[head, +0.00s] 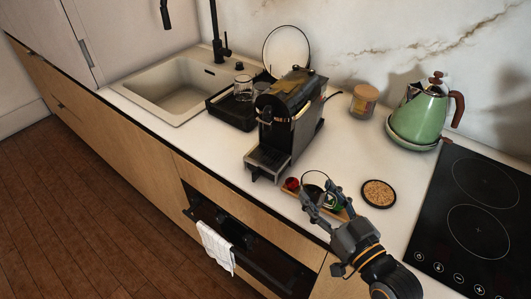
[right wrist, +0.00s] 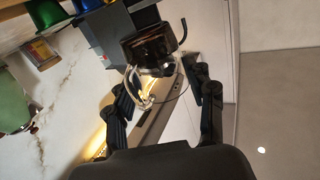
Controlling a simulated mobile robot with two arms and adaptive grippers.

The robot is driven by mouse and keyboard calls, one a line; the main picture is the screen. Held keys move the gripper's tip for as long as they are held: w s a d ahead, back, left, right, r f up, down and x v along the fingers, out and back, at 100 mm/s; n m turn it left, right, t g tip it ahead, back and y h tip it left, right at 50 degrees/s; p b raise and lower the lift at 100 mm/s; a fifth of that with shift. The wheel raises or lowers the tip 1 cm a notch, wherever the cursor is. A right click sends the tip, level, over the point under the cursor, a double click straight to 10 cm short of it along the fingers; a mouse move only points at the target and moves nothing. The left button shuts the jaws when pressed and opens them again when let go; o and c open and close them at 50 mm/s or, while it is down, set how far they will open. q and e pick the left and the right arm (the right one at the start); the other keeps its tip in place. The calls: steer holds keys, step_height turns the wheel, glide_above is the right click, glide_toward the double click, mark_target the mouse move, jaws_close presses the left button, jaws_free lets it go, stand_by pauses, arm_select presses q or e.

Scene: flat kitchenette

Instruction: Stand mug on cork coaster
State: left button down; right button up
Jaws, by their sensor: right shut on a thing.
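The round cork coaster (head: 378,193), tan with a dark rim, lies bare on the white counter between the coffee machine and the hob. My right gripper (head: 323,198) is left of the coaster, over the counter's front part. It is shut on a clear glass mug (head: 315,179), seen as a thin rim and dark inside between the fingers. In the right wrist view the mug (right wrist: 150,88) is between the two fingers, see-through with bright reflections. Its lower outline is hard to make out. The mug is apart from the coaster. My left gripper is not in view.
A small tray with a red capsule (head: 292,184) and others lies behind my right gripper. The coffee machine (head: 290,115) stands left of it. A green kettle (head: 420,115), a lidded jar (head: 364,101) and a black hob (head: 475,215) border the coaster's area. The counter around the coaster is free.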

steer(key=shift+w+a+r+n+g+y, duration=0.1)
steer(key=shift+w+a+n+g+y, duration=0.15)
steer(key=shift+w+y, duration=0.15)
steer(key=shift+w+a+n+g+y, duration=0.15)
steer(key=shift+w+n+y, duration=0.1)
steer(key=shift+w+y, duration=0.15)
steer(key=p+x, duration=0.4)
steer(key=x, duration=1.3)
steer(key=shift+w+a+r, duration=0.1)
steer(key=shift+w+a, duration=0.15)
steer(key=shift+w, duration=0.1)
steer(key=shift+w+a+f+p, duration=0.15)
steer(key=shift+f+p, duration=0.2)
steer(key=shift+f, duration=0.3)
